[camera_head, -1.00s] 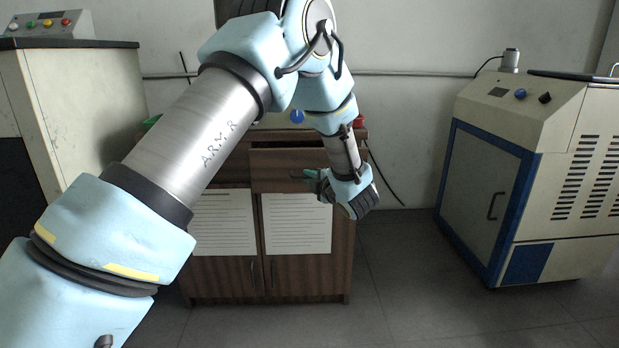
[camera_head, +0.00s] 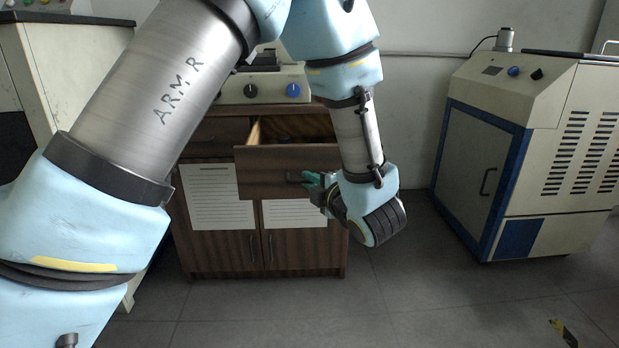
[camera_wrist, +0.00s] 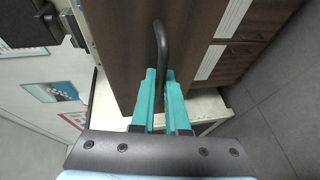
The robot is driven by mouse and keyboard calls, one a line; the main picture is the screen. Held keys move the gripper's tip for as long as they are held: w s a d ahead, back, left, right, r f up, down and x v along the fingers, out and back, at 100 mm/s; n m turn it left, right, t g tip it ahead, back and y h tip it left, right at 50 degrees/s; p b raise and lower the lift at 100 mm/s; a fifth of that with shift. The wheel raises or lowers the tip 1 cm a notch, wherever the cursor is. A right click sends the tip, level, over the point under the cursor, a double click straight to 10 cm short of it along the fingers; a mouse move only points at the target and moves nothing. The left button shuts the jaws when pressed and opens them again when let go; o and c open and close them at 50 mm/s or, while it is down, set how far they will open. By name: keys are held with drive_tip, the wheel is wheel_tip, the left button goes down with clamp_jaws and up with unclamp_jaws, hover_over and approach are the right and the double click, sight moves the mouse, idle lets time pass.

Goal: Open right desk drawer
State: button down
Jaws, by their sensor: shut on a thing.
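The right desk drawer (camera_head: 268,181) is pulled partway out of the brown wooden desk. Its open top shows a pale inner side and a dark inside, with something bluish in it that I cannot make out. My gripper (camera_head: 308,181) is at the drawer front, on its handle. In the wrist view the teal fingers (camera_wrist: 163,92) are closed around the dark curved handle (camera_wrist: 161,45) on the brown drawer front (camera_wrist: 122,45). Part of the handle is hidden between the fingers.
The left drawer (camera_head: 217,137) is shut. Below are cabinet doors (camera_head: 228,248) with white papers on them. A beige device with knobs (camera_head: 262,90) stands on the desk. A beige and blue machine (camera_head: 530,150) stands at the right. Grey floor (camera_head: 400,290) in front is clear.

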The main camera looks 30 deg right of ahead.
drive_tip(key=shift+s+a, duration=0.1)
drive_tip(key=shift+s, duration=0.1)
drive_tip(key=c, duration=0.9)
unclamp_jaws()
drive_tip(key=s, duration=0.3)
drive_tip(key=s+r, duration=0.1)
drive_tip(key=s, duration=0.3)
drive_tip(key=s+r+p, duration=0.1)
drive_tip(key=s, duration=0.2)
drive_tip(key=shift+s+a, duration=0.15)
drive_tip(key=shift+s, duration=0.1)
